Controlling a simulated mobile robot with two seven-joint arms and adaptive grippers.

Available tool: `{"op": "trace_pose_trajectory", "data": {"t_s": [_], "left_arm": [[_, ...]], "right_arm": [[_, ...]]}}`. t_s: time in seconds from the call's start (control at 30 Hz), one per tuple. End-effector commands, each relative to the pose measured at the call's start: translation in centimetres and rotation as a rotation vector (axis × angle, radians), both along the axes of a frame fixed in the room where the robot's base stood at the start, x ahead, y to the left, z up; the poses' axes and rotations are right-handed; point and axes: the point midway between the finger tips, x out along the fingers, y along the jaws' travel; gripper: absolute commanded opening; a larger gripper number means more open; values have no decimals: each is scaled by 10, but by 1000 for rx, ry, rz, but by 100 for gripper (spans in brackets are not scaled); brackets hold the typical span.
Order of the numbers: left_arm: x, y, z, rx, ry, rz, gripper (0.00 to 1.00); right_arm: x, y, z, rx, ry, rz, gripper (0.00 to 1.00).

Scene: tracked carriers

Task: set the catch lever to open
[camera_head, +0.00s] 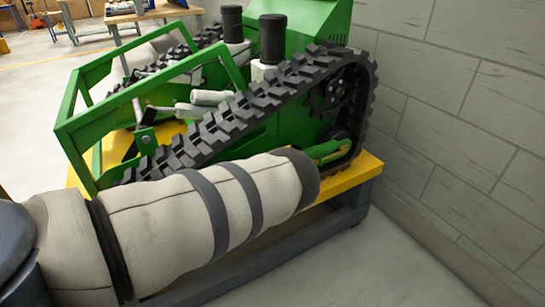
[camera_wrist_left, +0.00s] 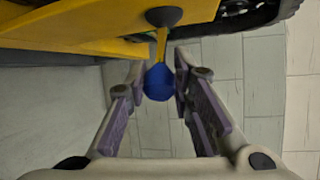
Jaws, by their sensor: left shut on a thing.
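The catch lever shows in the left wrist view as a short yellow stem (camera_wrist_left: 161,45) with a blue ball knob (camera_wrist_left: 158,83), hanging from a dark round pivot on the yellow underside of the carrier. My left gripper (camera_wrist_left: 160,75) has its two fingers on either side of the blue knob and is shut on it. In the head view my left arm covers the lever and the gripper. The green tracked carrier (camera_head: 300,28) stands on a yellow-topped bench (camera_head: 367,168). My right gripper is not in view.
A black rubber track (camera_head: 270,92) runs along the carrier's near side. A grey block wall (camera_head: 455,115) stands close on the right. The floor (camera_head: 350,270) in front of the bench is clear. A wooden workbench (camera_head: 150,14) is at the back left.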

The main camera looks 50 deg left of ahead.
Motion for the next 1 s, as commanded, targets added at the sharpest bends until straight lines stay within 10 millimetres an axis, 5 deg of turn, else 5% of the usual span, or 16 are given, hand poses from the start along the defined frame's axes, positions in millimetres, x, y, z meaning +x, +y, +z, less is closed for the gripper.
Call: {"op": "trace_pose_trajectory", "data": {"t_s": [0.1, 0.13, 0.23, 0.57, 1.0], "left_arm": [[-4, 6, -1, 3, 7, 18, 0], [-4, 6, -1, 3, 7, 18, 24], [-3, 5, -1, 3, 6, 15, 42], [-6, 1, 0, 1, 5, 8, 42], [-106, -19, 18, 2, 9, 11, 42]], "right_arm": [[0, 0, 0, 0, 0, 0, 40], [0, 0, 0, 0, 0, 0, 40], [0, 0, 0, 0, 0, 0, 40], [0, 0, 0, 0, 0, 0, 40], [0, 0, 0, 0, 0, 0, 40]]}}
